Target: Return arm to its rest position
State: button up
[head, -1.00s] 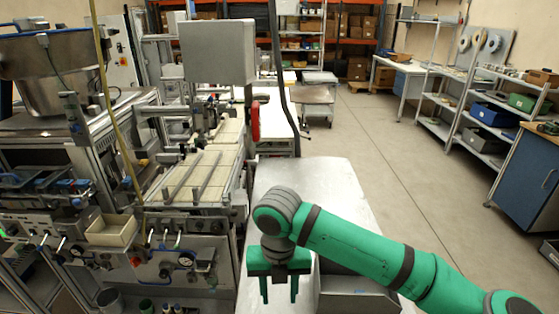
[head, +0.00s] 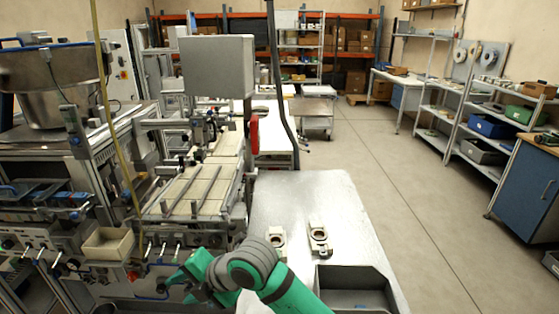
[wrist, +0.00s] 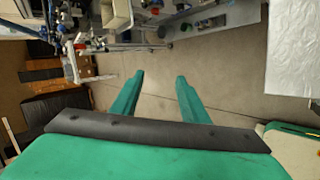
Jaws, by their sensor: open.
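My green arm reaches in from the bottom of the head view and bends at a grey joint. My gripper (head: 190,276) is at its far end, to the left of the metal table (head: 305,190) and in front of the machine. In the wrist view my gripper (wrist: 158,85) shows two green fingers spread apart with nothing between them and the floor beyond. The fingertips are hard to make out in the head view.
Two small beige parts with round holes (head: 277,240) (head: 319,238) lie on the table. A grey bin (head: 355,292) stands at its front. The assembly machine (head: 195,190) with a beige box (head: 108,243) is close on the left. Floor (head: 410,180) is clear on the right.

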jog(key=a+r+m+t+y, duration=0.3)
jog(key=a+r+m+y, duration=0.2)
jog(key=a+m, duration=0.1)
jog(key=s+d+f+m+t+h, duration=0.55)
jog(key=d+f+m, duration=0.3)
jog(key=m, duration=0.35)
jog(key=s+d+f+m+t+h, duration=0.45)
jog(key=d+f+m+t, duration=0.2)
jog(key=f+m, duration=0.45)
jog(key=s+d+f+m+g+h, duration=0.1)
jog(key=s+d, duration=0.5)
jog(key=s, duration=0.6)
jog(key=s+d+f+m+g+h, duration=0.1)
jog(key=s+d+f+m+h, duration=0.1)
jog(key=s+d, duration=0.5)
jog(key=s+h, duration=0.1)
jog(key=s, duration=0.4)
jog(key=shift+d+f+g, duration=0.2)
jog(key=shift+f+g, duration=0.1)
jog(key=shift+g, duration=0.1)
jog(key=shift+w, duration=0.15)
